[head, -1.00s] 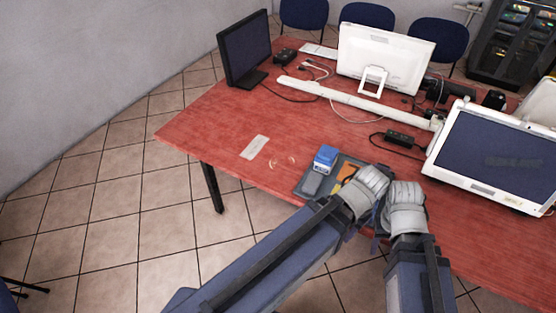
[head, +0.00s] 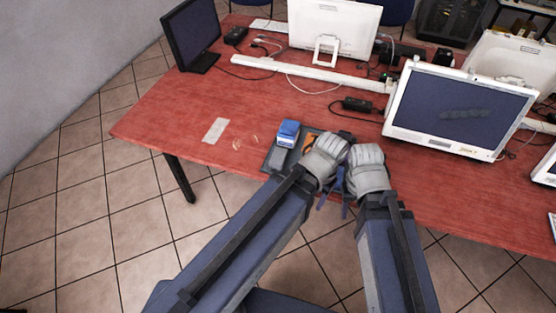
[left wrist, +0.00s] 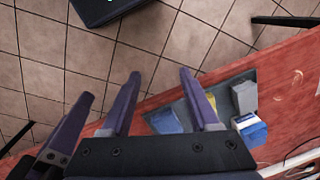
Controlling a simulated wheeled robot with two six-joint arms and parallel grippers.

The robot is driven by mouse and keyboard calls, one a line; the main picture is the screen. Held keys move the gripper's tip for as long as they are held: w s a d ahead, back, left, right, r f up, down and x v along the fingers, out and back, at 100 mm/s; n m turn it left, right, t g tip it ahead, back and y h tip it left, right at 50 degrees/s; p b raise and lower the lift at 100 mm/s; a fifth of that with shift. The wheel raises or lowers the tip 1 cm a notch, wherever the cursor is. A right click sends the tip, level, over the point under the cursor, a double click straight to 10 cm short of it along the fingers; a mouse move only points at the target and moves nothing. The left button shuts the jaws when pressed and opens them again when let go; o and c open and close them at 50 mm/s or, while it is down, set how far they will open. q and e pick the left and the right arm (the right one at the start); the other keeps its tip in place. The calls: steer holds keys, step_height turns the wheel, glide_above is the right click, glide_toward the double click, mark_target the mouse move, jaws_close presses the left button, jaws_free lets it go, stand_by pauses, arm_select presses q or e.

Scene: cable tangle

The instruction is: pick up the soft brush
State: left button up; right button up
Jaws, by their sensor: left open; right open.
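I cannot single out the soft brush. A dark tray (head: 268,163) at the table's near edge holds a blue and white box (head: 287,132), a grey block (head: 277,157) and an orange item (head: 309,141). My left wrist view shows the box (left wrist: 250,129), the grey block (left wrist: 244,97), a yellow item (left wrist: 181,113) and a blue item (left wrist: 163,122). My left gripper (left wrist: 160,73) is open and empty, its fingers over the table edge and tray side. My right gripper (head: 334,205) is open beside it, near the edge; its wrist hides part of the table.
A white card (head: 215,130) lies left of the tray on the red table (head: 160,120). Monitors (head: 455,108) stand to the right and back, with a white cable bar (head: 310,74) and a black adapter (head: 361,107). Tiled floor is clear at left.

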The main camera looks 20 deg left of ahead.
mark_target(278, 156)
arm_select(q)
steer(key=o, duration=0.4)
steer(key=w+a+f+b, duration=0.1)
steer(key=w+a, duration=0.1)
steer(key=w, duration=0.1)
steer(key=w+a+n+t, duration=0.1)
steer(key=w+a, duration=0.1)
steer(key=w, duration=0.1)
steer(key=w+a+f+n+t+h+b, duration=0.1)
steer(key=w+a, duration=0.2)
steer(key=shift+f+b, duration=0.3)
steer(key=shift+f, duration=0.05)
steer(key=shift+o, duration=0.6)
steer(key=w+a+t, duration=0.1)
steer(key=w+a, duration=0.1)
steer(key=a, duration=0.1)
steer(key=w+a+n+t+b, duration=0.1)
steer(key=w+a, duration=0.1)
steer(key=a, duration=0.1)
steer(key=w+a+n, duration=0.1)
steer(key=w+a, duration=0.2)
steer(key=shift+a+f+t+b, duration=0.15)
steer(key=shift+a+t+b, duration=0.1)
steer(key=shift+t+b, duration=0.15)
steer(key=shift+b+x, duration=1.15)
steer(key=shift+x, duration=0.15)
steer(key=shift+f, duration=0.15)
steer(key=b+x, duration=0.5)
steer(key=shift+d, duration=0.15)
